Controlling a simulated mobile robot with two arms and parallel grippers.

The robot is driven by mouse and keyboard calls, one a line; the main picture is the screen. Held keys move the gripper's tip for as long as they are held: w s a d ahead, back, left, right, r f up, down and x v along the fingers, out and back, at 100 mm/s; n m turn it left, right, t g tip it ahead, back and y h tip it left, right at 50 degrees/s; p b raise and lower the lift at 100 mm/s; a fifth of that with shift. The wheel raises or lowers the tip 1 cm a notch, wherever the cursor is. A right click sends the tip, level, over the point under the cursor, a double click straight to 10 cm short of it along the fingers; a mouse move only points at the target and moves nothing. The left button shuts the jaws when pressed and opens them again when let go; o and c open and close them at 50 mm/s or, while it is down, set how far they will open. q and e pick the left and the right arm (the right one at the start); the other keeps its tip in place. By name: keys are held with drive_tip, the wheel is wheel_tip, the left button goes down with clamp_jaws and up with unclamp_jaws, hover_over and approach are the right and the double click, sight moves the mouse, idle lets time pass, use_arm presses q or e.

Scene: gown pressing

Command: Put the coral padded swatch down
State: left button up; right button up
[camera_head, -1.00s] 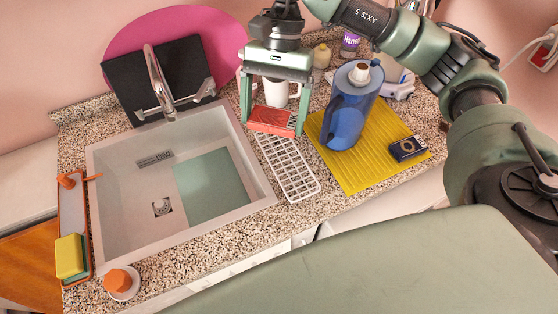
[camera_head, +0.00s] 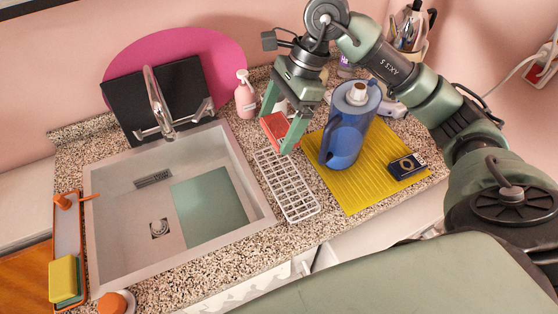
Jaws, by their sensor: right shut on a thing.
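The coral padded swatch (camera_head: 274,128) is a small red-coral block in the head view. It sits between the two green fingers of my right gripper (camera_head: 280,134), which is shut on it. The gripper points down near the far end of the white ice-cube-like rack (camera_head: 287,185). I cannot tell whether the swatch touches the counter. My left gripper is not in view.
A blue jug (camera_head: 344,138) stands on a yellow ribbed mat (camera_head: 350,195) just right of the gripper. A pink soap bottle (camera_head: 245,97) stands behind, left of it. The sink (camera_head: 130,215) lies to the left. A dark box (camera_head: 407,166) lies on the mat.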

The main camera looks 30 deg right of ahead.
drive_tip(key=p, duration=0.2)
hover_over(273, 172)
drive_tip(key=d, duration=0.1)
wheel_tip(273, 172, down, 9)
drive_tip(key=shift+s+d+r, duration=0.1)
drive_tip(key=shift+d, duration=0.05)
wheel_tip(273, 172, down, 3)
drive_tip(key=shift+f+p, duration=0.15)
drive_tip(key=shift+p, duration=0.2)
drive_tip(key=shift+f, duration=0.35)
drive_tip(key=shift+f, duration=0.1)
drive_tip(key=shift+f, duration=0.15)
drive_tip(key=o, duration=1.3)
